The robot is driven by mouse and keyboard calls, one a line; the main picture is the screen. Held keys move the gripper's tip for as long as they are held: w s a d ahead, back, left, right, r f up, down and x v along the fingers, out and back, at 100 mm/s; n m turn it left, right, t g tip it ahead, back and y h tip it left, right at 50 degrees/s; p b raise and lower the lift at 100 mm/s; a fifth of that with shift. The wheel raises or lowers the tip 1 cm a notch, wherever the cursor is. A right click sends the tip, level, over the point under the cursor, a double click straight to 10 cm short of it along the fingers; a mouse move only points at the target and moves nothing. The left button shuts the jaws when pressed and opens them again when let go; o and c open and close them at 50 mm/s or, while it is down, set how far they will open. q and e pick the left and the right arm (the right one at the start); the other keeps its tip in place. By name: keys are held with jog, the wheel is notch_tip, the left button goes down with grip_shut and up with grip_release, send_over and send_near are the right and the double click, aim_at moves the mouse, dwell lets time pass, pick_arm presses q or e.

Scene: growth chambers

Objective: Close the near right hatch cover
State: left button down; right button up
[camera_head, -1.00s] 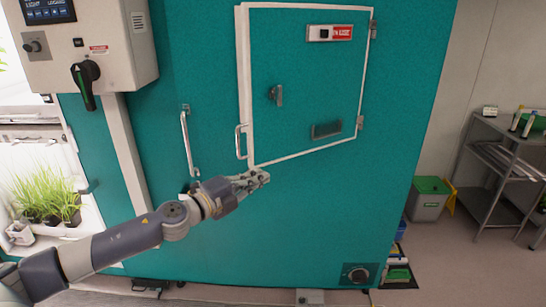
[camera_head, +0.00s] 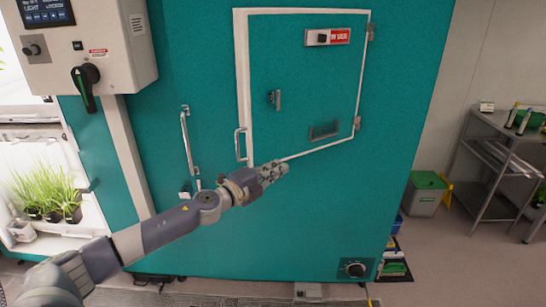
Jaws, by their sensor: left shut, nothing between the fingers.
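The hatch cover (camera_head: 290,75) is a teal panel with white edging on the big teal chamber wall. Its hinges are on the right, and a grab handle (camera_head: 240,145) and a small latch (camera_head: 274,98) are toward the left. Its thick white left edge and slanting lower edge suggest it stands slightly ajar; the exact gap cannot be told. My left gripper (camera_head: 277,172) is shut and empty, at the cover's lower edge near its lower left corner, hiding part of that edge. Whether it touches is unclear. My right gripper is not in view.
A grey control box (camera_head: 85,45) with a black rotary switch hangs at upper left. A long vertical handle (camera_head: 186,143) stands left of the hatch. Plants (camera_head: 42,190) sit in the opening at far left. A green-lidded bin (camera_head: 426,192) and grey shelf cart (camera_head: 490,170) stand right.

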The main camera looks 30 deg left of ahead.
pick_arm(q)
jog(key=shift+w+a, duration=1.55)
jog(key=shift+a, duration=0.1)
